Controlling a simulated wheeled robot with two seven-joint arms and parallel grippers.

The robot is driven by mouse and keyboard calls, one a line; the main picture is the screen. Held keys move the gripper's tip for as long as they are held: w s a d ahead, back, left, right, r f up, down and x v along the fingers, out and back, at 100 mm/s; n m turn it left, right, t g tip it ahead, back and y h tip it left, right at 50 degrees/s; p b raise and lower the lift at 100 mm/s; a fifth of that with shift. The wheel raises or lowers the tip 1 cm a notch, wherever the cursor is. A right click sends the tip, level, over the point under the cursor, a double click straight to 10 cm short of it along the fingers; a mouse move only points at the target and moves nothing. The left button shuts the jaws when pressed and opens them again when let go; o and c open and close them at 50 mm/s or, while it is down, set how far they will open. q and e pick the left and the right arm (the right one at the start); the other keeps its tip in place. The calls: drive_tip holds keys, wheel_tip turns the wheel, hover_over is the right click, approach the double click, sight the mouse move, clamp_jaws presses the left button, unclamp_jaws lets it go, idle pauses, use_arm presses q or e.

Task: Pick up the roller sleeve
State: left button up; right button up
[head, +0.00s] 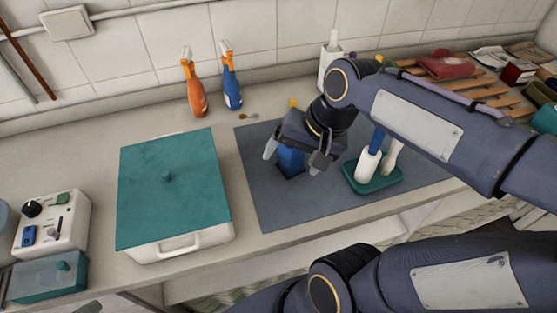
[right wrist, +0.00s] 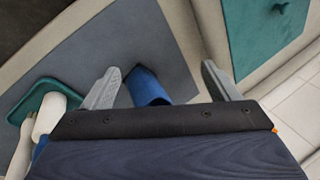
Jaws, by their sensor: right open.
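My right gripper (head: 294,155) is open over the grey mat (head: 270,205), with its fingers on either side of a blue upright piece (head: 291,162). In the right wrist view the blue piece (right wrist: 148,88) is a tube-like shape between the open fingers (right wrist: 160,70), nearer the left finger, apart from the right one; contact with the left is unclear. A white roller-like cylinder (head: 368,165) with a blue upper part stands in a green tray (head: 375,186), beside another white piece (head: 391,156). I cannot tell which piece is the roller sleeve. My left gripper is not in view.
A teal-lidded box (head: 170,190) stands left of the mat. An orange bottle (head: 194,90) and a blue bottle (head: 231,90) stand by the tiled wall. A control box (head: 52,222) is far left. A wooden rack (head: 480,85) with items is back right. The mat's front left is clear.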

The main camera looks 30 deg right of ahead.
sight(292, 154)
drive_tip(key=w+d+f+m+g+h, duration=0.1)
drive_tip(key=w+d+m+g, duration=0.2)
drive_tip(key=w+d+m, duration=0.6)
drive_tip(key=shift+m, duration=0.7)
drive_tip(key=f, duration=0.2)
drive_tip(key=a+f, duration=0.1)
drive_tip(key=f, duration=0.2)
drive_tip(key=w+a+f, duration=0.1)
drive_tip(key=f, duration=0.1)
drive_tip(key=shift+f, duration=0.4)
drive_tip(key=c, duration=1.4)
drive_tip(key=shift+c, duration=0.5)
drive_tip(key=shift+r, duration=0.15)
